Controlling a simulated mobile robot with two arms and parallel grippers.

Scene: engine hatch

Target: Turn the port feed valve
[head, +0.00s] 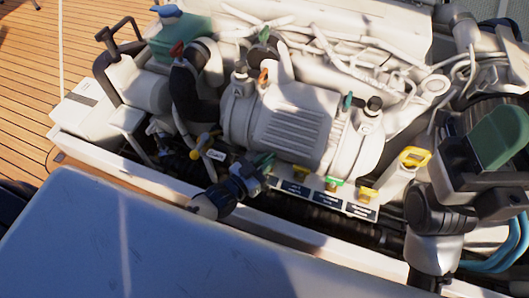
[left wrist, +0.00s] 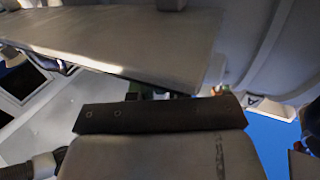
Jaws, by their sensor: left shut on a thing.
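In the head view my left gripper (head: 256,171) is shut on a green valve handle (head: 266,160) at the left end of a row of valves. A plate with dark labels (head: 295,188) lies beside it, its print too small to read. In the left wrist view, the gripper (left wrist: 165,92) hides most of the handle; only a thin green sliver (left wrist: 188,95) shows. The handle's exact angle cannot be told. A dark jointed part of my right arm (head: 432,212) stands at the right; its fingers cannot be made out.
The engine block (head: 295,125) rises close behind. A pale hatch edge (head: 300,240) runs in front; wooden deck (head: 35,100) lies left.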

